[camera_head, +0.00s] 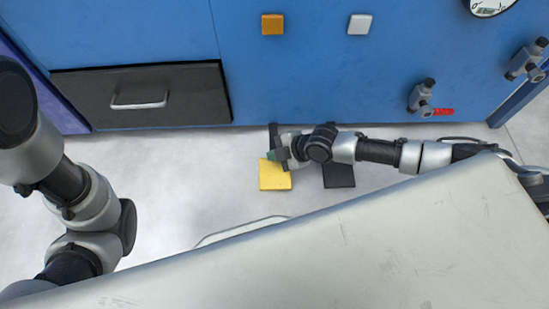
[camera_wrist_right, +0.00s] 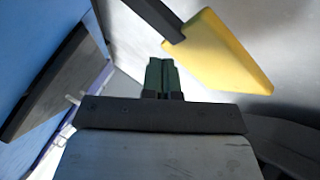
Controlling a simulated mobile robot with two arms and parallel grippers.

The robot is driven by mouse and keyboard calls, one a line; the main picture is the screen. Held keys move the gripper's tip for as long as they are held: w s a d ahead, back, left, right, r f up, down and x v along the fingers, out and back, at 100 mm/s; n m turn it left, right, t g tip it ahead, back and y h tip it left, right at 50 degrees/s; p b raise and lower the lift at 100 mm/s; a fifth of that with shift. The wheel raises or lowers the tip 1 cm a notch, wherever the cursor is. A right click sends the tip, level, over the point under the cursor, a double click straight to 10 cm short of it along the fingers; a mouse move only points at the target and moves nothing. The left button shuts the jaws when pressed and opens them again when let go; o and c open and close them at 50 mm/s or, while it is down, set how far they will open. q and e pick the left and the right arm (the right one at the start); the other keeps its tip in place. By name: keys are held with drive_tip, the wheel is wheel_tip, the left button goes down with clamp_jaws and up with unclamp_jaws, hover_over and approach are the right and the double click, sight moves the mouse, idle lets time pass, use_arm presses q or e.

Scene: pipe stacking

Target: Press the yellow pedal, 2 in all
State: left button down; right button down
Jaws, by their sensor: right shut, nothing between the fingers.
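The yellow pedal (camera_head: 274,177) lies on the floor at the foot of the blue wall, in the middle of the head view. It also shows in the right wrist view (camera_wrist_right: 222,52), joined to a dark bar. My right gripper (camera_head: 271,156) is at the pedal's upper edge in the head view, its fingers shut and empty. In the right wrist view its greenish fingertips (camera_wrist_right: 160,70) are together, just left of the pedal; I cannot tell whether they touch it. My left arm shows at the left of the head view, but its gripper is out of view.
A black pedal (camera_head: 339,176) lies to the right, below my right arm. The blue wall (camera_head: 300,75) carries an orange square (camera_head: 272,24), a white square (camera_head: 359,24), a drawer (camera_head: 142,96) with a handle, a gauge (camera_head: 490,5) and valves (camera_head: 421,97). Pale floor is clear left of the yellow pedal.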

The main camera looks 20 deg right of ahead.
sight(274, 162)
drive_tip(key=shift+f, duration=0.15)
drive_tip(key=shift+f+b, duration=0.25)
drive_tip(key=shift+b, duration=0.1)
drive_tip(key=shift+f+b, duration=1.45)
drive_tip(key=shift+f, duration=0.35)
idle(1.3)
drive_tip(key=shift+s+r, duration=0.1)
drive_tip(key=shift+r+p, duration=1.95)
drive_tip(key=shift+r, duration=0.15)
wheel_tip(274, 162, up, 5)
drive_tip(key=p, duration=0.4)
drive_tip(key=shift+p, duration=0.35)
idle(1.2)
